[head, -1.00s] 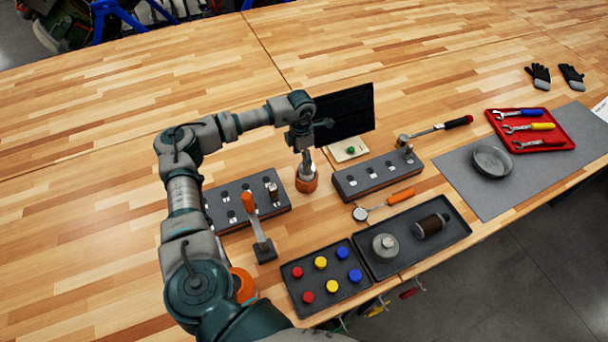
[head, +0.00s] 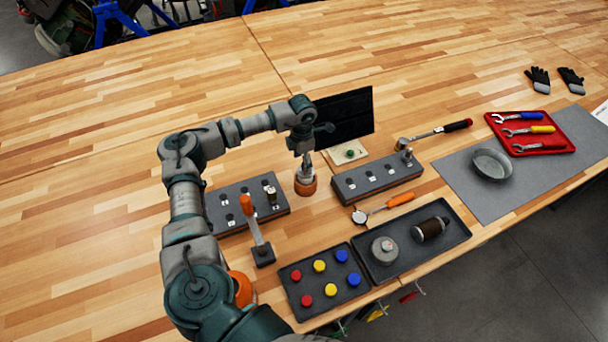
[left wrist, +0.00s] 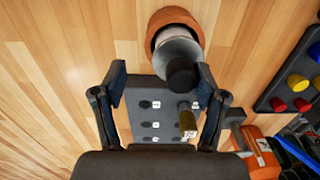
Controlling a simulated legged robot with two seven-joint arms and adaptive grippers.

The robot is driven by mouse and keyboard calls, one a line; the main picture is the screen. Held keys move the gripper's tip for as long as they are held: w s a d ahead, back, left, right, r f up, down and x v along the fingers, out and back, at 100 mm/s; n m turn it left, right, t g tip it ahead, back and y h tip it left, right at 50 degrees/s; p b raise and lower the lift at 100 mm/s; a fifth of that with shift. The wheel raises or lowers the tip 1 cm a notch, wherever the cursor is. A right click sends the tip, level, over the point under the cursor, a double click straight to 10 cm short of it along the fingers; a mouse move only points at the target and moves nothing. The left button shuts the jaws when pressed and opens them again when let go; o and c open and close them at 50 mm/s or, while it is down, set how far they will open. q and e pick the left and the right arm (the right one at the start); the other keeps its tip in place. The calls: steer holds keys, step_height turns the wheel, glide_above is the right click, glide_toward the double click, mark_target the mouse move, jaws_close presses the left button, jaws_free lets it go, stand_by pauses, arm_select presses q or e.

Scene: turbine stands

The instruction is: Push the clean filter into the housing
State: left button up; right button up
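The orange-rimmed housing (head: 305,187) stands upright on the bench, and its rim also shows in the left wrist view (left wrist: 160,21). A pale grey cylinder, seemingly the clean filter (left wrist: 177,46), stands in it with a dark round end toward the camera; it still sticks up above the rim. My left gripper (left wrist: 162,82) is open, its fingers wide apart, with the dark end near the right finger. In the head view my left gripper (head: 303,145) is just above the housing, its fingertips hard to make out. I cannot tell whether it touches the filter. My right gripper is not in view.
Dark socket blocks (head: 228,221) (head: 355,190) flank the housing. A black panel (head: 345,119) is close behind the gripper. A tray of coloured caps (head: 298,270) and a tray with a dark cylinder (head: 432,228) lie at the front edge.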

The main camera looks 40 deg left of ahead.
arm_select(q)
steer(key=shift+d+r, duration=0.25)
steer(key=shift+d, duration=0.15)
steer(key=shift+s+d+r, duration=0.1)
steer(key=shift+d, duration=0.45)
steer(key=shift+s+d, duration=0.15)
steer(key=shift+d, duration=0.1)
steer(key=shift+s+a, duration=0.15)
steer(key=shift+s, duration=0.05)
steer(key=shift+a+f, duration=0.15)
steer(key=shift+f, duration=0.1)
steer(key=shift+c, duration=0.5)
steer(key=shift+d, duration=0.3)
steer(key=c, duration=0.8)
steer(key=shift+d+r, duration=0.1)
jaws_close()
steer(key=shift+r+p, duration=0.1)
steer(key=shift+p, duration=0.25)
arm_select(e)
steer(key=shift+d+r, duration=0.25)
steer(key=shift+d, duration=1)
